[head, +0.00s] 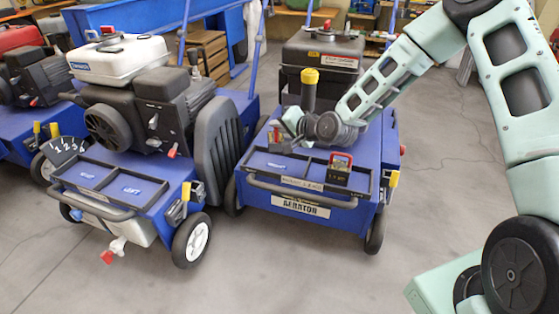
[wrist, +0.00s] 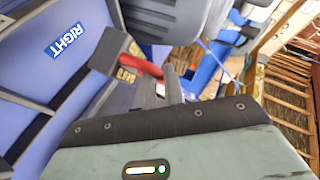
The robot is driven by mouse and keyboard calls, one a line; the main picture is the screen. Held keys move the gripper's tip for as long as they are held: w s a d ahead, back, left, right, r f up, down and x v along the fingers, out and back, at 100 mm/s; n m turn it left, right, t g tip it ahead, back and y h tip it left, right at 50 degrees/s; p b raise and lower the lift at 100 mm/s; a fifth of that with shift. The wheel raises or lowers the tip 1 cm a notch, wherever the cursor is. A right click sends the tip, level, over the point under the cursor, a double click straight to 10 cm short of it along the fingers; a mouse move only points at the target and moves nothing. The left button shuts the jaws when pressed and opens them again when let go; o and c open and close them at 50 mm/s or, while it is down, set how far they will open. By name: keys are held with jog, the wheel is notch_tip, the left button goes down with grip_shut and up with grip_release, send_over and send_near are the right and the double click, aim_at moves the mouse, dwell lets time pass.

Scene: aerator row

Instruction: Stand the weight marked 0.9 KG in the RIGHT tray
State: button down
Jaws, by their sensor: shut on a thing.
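My gripper (head: 290,136) is over the back left of the right-hand blue aerator's front deck. In the wrist view its jaws (wrist: 168,84) are shut on the red handle of a dark block weight (wrist: 114,52). The held weight has small yellow lettering, too small to read surely; it is tilted in that view. The blue tray floor marked RIGHT (wrist: 68,41) lies beside it. In the head view this tray (head: 272,163) is the left compartment. I cannot tell whether the weight touches anything.
Another dark weight with a red handle (head: 340,168) stands in the right compartment of the same deck. A yellow-capped post (head: 310,78) and the engine rise behind my gripper. A second aerator (head: 125,185) stands close at left. The floor in front is clear.

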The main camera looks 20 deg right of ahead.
aim_at(279, 150)
notch_tip(279, 150, down, 8)
jog(key=b, duration=0.4)
jog(key=shift+f, duration=0.15)
jog(key=c, duration=1.5)
grip_release()
jog(key=shift+f, duration=0.1)
